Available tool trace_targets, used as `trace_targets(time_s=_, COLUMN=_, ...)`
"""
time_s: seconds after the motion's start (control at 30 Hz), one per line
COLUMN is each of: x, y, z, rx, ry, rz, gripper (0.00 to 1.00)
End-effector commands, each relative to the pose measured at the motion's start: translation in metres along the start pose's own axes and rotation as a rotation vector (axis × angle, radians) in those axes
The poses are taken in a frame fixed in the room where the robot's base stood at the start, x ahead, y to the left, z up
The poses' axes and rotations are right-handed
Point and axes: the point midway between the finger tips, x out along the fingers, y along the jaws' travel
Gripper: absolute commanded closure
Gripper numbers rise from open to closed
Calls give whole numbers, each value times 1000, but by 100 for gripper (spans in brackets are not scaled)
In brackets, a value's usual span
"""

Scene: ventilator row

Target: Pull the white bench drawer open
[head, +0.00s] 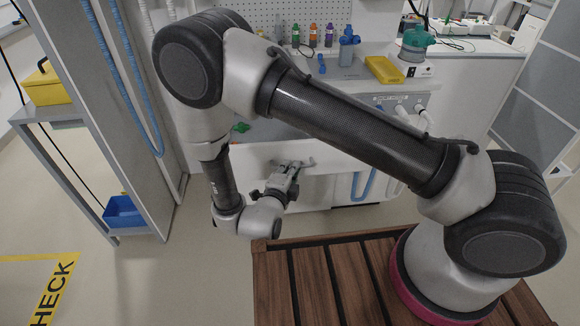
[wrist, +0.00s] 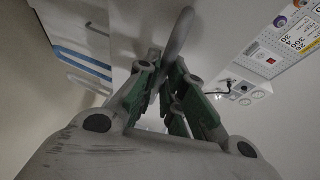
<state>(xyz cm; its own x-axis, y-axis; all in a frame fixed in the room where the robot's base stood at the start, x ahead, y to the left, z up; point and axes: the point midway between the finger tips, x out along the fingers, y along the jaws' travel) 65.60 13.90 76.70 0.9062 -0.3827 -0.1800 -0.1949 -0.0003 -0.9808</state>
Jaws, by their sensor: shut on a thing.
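The white bench drawer front (head: 252,158) is low on the bench, in the middle of the head view. Behind its top edge is a grey area with a small green thing (head: 241,127), which looks like the drawer's inside, so the drawer appears partly open; how far I cannot tell. My gripper (head: 291,169) is at the drawer front, shut on its grey handle (head: 307,162). In the wrist view, the handle (wrist: 181,30) runs up from between the green-sided fingers of my gripper (wrist: 168,68). The exact contact is partly hidden.
A slatted wooden top (head: 320,285) is in front of the bench. A grey shelf unit with a yellow case (head: 46,84) and blue bin (head: 124,211) stands left. Bottles and a yellow tray (head: 384,69) are on the bench. Bare floor (head: 190,275) lies left of the slats.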

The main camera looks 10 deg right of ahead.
Motion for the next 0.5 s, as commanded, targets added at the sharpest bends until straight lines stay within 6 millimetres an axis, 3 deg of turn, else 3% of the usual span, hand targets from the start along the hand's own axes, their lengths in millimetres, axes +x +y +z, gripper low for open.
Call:
trace_targets(time_s=0.27, x=0, y=1, z=0, rx=0, ry=0, rz=2, gripper=100)
trace_targets(time_s=0.3, x=0, y=1, z=0, rx=0, ry=0, rz=2, gripper=88)
trace_targets(time_s=0.4, x=0, y=1, z=0, rx=0, ry=0, rz=1, gripper=70)
trace_targets(time_s=0.5, x=0, y=0, z=0, rx=0, ry=0, rz=1, gripper=68)
